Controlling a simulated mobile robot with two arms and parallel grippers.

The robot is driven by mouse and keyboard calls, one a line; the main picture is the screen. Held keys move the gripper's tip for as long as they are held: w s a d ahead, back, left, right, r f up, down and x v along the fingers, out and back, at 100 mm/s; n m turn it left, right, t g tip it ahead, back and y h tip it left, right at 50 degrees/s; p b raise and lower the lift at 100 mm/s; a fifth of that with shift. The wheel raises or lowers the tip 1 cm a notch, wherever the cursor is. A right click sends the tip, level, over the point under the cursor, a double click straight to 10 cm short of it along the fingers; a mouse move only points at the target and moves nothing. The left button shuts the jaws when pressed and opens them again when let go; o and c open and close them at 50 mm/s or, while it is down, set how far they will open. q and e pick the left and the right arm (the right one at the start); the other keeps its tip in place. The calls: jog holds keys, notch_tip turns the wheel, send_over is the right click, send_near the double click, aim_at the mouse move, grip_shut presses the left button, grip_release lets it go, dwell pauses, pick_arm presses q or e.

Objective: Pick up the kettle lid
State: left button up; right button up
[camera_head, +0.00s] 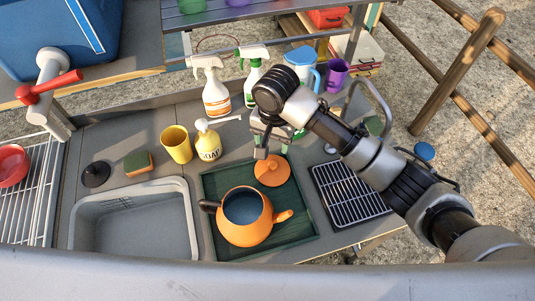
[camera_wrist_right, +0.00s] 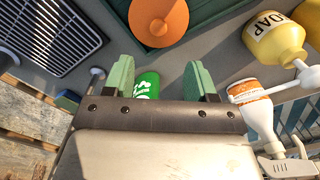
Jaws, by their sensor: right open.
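The orange kettle lid (camera_head: 271,171) lies on the green tray (camera_head: 224,180), behind the orange kettle (camera_head: 243,226), whose top is open. In the right wrist view the lid (camera_wrist_right: 158,20) is at the top, beyond the fingertips, with its knob showing. My right gripper (camera_head: 270,143) is above the back of the tray, close to the lid. In the wrist view the right gripper (camera_wrist_right: 160,75) has its green fingers apart, with no lid between them. A green can-like thing shows behind the gap between the fingers. My left gripper is not in view.
A soap bottle (camera_head: 208,142), yellow cup (camera_head: 177,144) and spray bottles (camera_head: 213,88) stand left of and behind my right gripper. A drain grid (camera_head: 348,193) is right of the tray, and a sink (camera_head: 133,222) is left of it.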

send_over(272, 164)
jog(key=f, duration=0.4)
jog(key=shift+s+d+f, duration=0.1)
jog(key=shift+d+f, duration=0.1)
notch_tip(272, 164, down, 5)
jog(key=shift+a+p, duration=0.1)
jog(key=shift+p, duration=0.75)
jog(key=shift+f, duration=0.55)
grip_shut()
jog(key=shift+r, duration=0.15)
